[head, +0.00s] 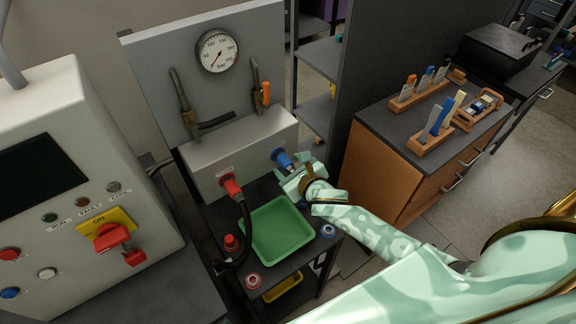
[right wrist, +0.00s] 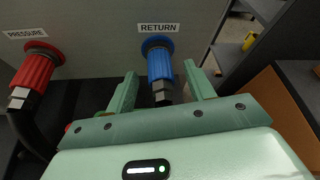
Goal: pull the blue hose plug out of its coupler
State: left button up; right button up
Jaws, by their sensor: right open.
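The blue hose plug (right wrist: 160,66) sits in the grey box's front under the RETURN label, its metal end (right wrist: 163,92) pointing toward me. It also shows in the head view (head: 283,158). My right gripper (right wrist: 161,78) is open, with one finger on each side of the plug's lower part and gaps on both sides. In the head view my right gripper (head: 288,175) is just below and right of the plug. My left gripper is not in view.
A red plug (head: 231,186) with a black hose sits left under PRESSURE. A green tray (head: 281,232) lies below on a dark cart, with a red cap (head: 231,243) and rings around it. A control cabinet (head: 70,190) stands left, a wooden cabinet (head: 385,175) right.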

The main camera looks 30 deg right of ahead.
jog(key=shift+w+f, duration=0.25)
jog(key=shift+w, duration=0.35)
jog(key=c, duration=1.2)
jog(key=shift+o, duration=1)
